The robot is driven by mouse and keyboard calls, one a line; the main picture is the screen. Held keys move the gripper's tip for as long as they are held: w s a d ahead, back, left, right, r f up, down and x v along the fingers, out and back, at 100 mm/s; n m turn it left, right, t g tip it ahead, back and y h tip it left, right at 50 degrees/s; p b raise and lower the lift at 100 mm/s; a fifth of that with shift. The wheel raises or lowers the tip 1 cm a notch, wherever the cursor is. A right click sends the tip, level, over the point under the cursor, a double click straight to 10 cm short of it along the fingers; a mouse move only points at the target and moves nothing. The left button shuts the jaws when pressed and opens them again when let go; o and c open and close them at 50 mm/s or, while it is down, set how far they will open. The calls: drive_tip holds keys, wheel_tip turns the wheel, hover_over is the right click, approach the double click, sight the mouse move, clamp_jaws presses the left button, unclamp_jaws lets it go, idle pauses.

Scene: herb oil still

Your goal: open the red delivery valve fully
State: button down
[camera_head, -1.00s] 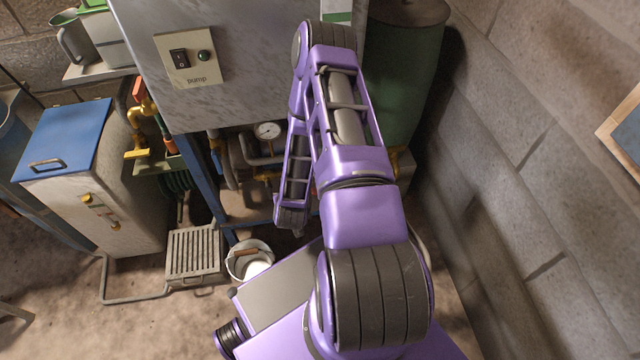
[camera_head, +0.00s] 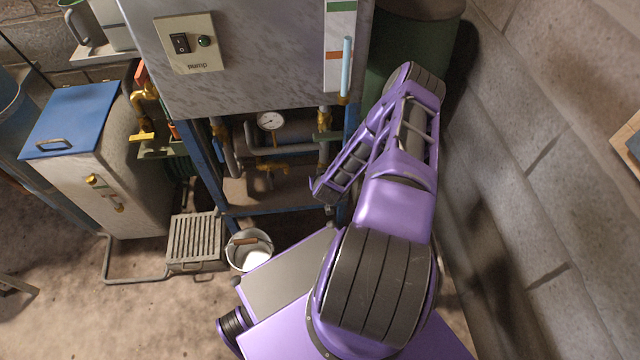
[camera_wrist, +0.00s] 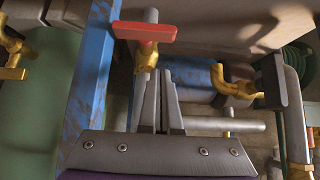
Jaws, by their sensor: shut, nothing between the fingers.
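The red valve handle (camera_wrist: 145,31) is a flat bar on a brass valve body (camera_wrist: 147,57) in the wrist view. It lies crosswise to the grey pipe below it in the picture. My gripper (camera_wrist: 162,72) is shut and empty. Its fingertips appear just below and right of the handle, beside the brass body, with a visible gap to the bar. I cannot tell the depth between them. In the head view, I cannot make out this handle, and my arm covers part of that area.
A blue frame post (camera_wrist: 92,75) stands left of the valve in the wrist view, with a green drum (camera_wrist: 45,105) beyond it. A dark-handled brass valve (camera_wrist: 273,82) is at right. In the head view, a pressure gauge (camera_head: 270,121) and a white bucket (camera_head: 249,250) show.

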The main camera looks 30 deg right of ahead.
drive_tip(key=f, duration=0.3)
drive_tip(key=f+b, duration=0.1)
drive_tip(key=shift+w+d+f, duration=0.15)
drive_tip(key=shift+w+f, duration=0.15)
drive_tip(key=shift+f, duration=0.05)
idle(0.4)
